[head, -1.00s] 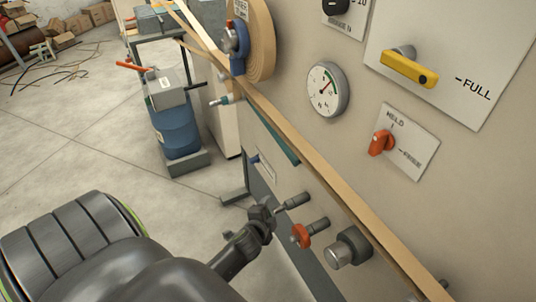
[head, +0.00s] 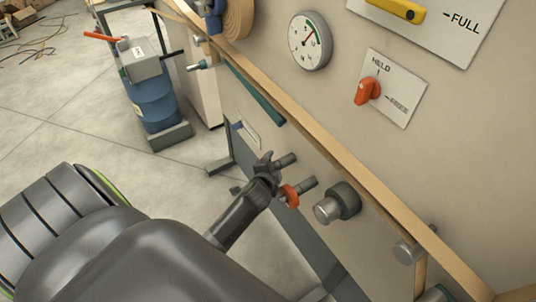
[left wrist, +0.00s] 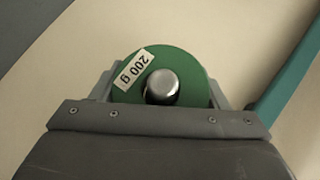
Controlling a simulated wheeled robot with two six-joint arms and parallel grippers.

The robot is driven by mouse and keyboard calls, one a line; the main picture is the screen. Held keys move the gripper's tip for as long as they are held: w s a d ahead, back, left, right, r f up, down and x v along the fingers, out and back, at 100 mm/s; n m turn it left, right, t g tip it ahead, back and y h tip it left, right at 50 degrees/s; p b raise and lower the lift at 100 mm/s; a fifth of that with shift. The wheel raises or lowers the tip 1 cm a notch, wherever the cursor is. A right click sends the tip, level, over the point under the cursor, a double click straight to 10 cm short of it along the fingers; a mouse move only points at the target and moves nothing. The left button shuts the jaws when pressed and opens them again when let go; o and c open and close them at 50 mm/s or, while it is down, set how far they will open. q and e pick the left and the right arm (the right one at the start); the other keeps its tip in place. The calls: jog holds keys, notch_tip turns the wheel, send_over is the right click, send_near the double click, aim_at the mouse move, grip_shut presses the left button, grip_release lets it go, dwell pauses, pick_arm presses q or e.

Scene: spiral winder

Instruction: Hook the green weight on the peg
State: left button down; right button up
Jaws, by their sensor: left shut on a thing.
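In the head view the gripper hides the weight. My right gripper is not in view.
A thick grey knob (head: 338,202) juts out at the right. A tan strip (head: 330,160) runs diagonally above the pegs. A gauge (head: 310,41) and an orange switch (head: 368,91) are higher up.

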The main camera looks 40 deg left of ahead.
pick_arm(q)
jog(key=shift+w, duration=0.1)
jog(key=shift+c, duration=0.7)
grip_release()
jog(key=p+v, duration=0.3)
jog(key=v, duration=1.4)
jog(key=shift+s+d, duration=0.2)
jog(key=s+d+f+n+g+h, duration=0.15)
jog(key=s+f, duration=0.25)
jog(key=f, duration=0.5)
jog(key=s+f+n+g, duration=0.2)
jog(key=s+f, duration=0.1)
jog(key=f, duration=0.5)
jog(key=s+f+n+g+h, duration=0.15)
jog(key=s+f, duration=0.25)
jog(key=f, duration=0.5)
jog(key=s+a+f+n+g, duration=0.2)
jog(key=s+f, duration=0.3)
jog(key=s, duration=0.5)
jog(key=s+a+f+n+g, duration=0.2)
jog(key=s+f, duration=0.4)
jog(key=s, duration=0.4)
jog(key=shift+a+f+n+g, duration=0.25)
jog(key=shift+f+n+g, duration=0.05)
jog(key=shift+n+g, duration=0.5)
